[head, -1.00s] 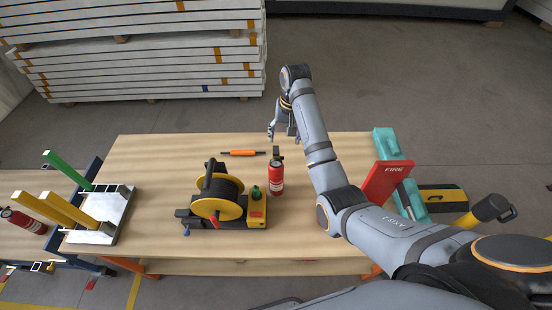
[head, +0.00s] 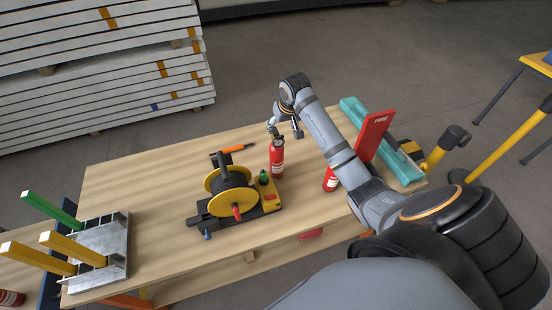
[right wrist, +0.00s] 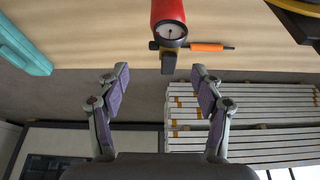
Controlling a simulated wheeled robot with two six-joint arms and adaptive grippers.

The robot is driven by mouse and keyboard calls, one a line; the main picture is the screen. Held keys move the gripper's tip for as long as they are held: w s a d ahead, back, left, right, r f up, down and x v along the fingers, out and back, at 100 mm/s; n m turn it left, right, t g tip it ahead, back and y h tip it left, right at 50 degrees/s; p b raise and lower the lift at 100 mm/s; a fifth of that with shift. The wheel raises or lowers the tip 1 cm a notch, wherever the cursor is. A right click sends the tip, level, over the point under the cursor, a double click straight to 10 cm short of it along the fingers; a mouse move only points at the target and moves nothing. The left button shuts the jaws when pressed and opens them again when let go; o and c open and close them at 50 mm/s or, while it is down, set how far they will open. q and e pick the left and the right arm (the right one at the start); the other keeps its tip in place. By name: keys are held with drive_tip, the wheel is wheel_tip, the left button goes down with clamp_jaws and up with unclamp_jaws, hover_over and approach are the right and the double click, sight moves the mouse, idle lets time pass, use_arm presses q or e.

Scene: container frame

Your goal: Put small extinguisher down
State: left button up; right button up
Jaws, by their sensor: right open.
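A small red extinguisher (head: 277,158) with a white label stands upright on the wooden table, just right of the cable reel. My right gripper (head: 284,128) is at its top end on the far side, partly hidden by my own wrist in the head view. In the right wrist view the red body with its gauge (right wrist: 168,14) shows at the top, beyond and between the fingertips. My right gripper's (right wrist: 160,82) two fingers are spread wide with nothing between them. My left gripper is not in view.
A black and yellow reel (head: 228,185) stands left of the extinguisher, with an orange-handled tool (head: 233,149) behind. A second red extinguisher (head: 329,181) is partly behind my arm, near a red FIRE sign (head: 373,135) and teal case (head: 385,145). A metal rack (head: 100,250) stands left.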

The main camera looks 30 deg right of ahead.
sight(278, 133)
drive_tip(key=shift+w+a+f, duration=0.25)
drive_tip(key=shift+a+f, duration=0.25)
drive_tip(key=shift+a, duration=0.05)
drive_tip(key=shift+d+p+x, duration=0.2)
drive_tip(key=shift+p+x, duration=0.75)
drive_tip(key=shift+p, duration=0.25)
drive_tip(key=x, duration=0.3)
drive_tip(key=shift+s+d, duration=0.1)
drive_tip(key=shift+d, duration=0.1)
drive_tip(key=shift+a+f, duration=0.1)
drive_tip(key=shift+f, duration=0.1)
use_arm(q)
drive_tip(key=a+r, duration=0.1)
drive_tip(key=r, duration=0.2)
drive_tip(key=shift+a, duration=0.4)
use_arm(e)
clamp_jaws()
drive_tip(key=shift+w+r, duration=0.15)
drive_tip(key=shift+w, duration=0.05)
